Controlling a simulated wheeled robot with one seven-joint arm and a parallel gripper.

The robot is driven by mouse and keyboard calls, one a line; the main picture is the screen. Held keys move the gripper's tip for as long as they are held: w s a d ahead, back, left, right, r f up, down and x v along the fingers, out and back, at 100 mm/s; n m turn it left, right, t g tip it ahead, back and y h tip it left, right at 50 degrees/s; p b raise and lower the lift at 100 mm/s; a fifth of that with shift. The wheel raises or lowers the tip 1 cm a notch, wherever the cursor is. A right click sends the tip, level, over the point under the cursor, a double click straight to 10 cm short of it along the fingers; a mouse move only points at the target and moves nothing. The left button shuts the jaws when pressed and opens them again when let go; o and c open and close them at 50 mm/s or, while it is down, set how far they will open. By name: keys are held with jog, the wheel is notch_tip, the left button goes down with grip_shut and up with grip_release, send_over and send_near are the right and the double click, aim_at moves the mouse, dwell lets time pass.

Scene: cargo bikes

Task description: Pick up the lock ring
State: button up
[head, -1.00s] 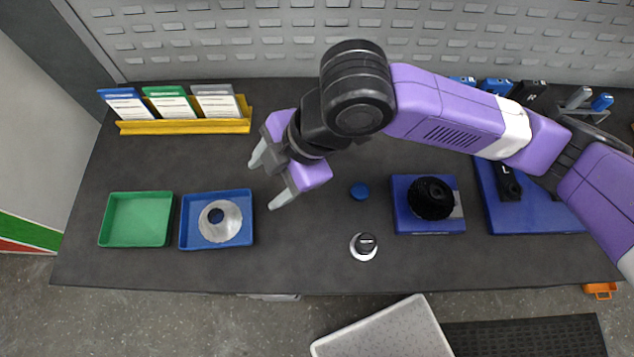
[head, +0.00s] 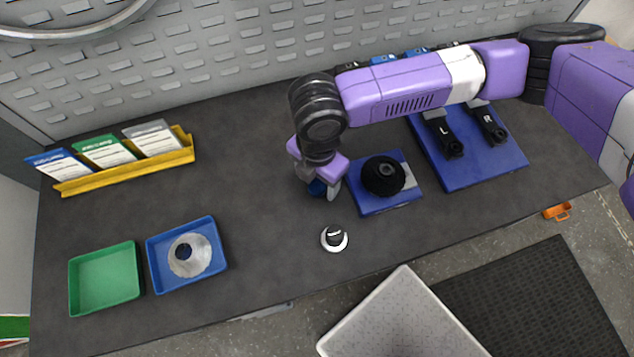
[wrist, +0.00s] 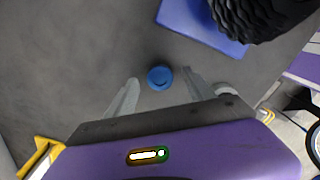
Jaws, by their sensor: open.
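A small round blue piece, which I take for the lock ring (wrist: 160,77), lies on the dark bench top. In the wrist view it sits between the tips of my gripper (wrist: 160,80), with a gap on each side. My gripper is open, pointing down, and holds nothing. In the head view my gripper (head: 319,186) is over the lock ring (head: 317,188), which is partly hidden by the fingers. I cannot tell the exact height of the fingertips above the bench.
A blue pad with a black ridged part (head: 383,176) stands close to the right. A black knob with a white ring (head: 334,238) is nearer the front edge. A blue tray (head: 213,272) with a metal disc, a green tray (head: 104,304) and a yellow card rack (head: 122,172) are left.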

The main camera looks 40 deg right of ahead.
jog(key=shift+f, duration=0.6)
grip_shut()
jog(key=shift+r, duration=0.15)
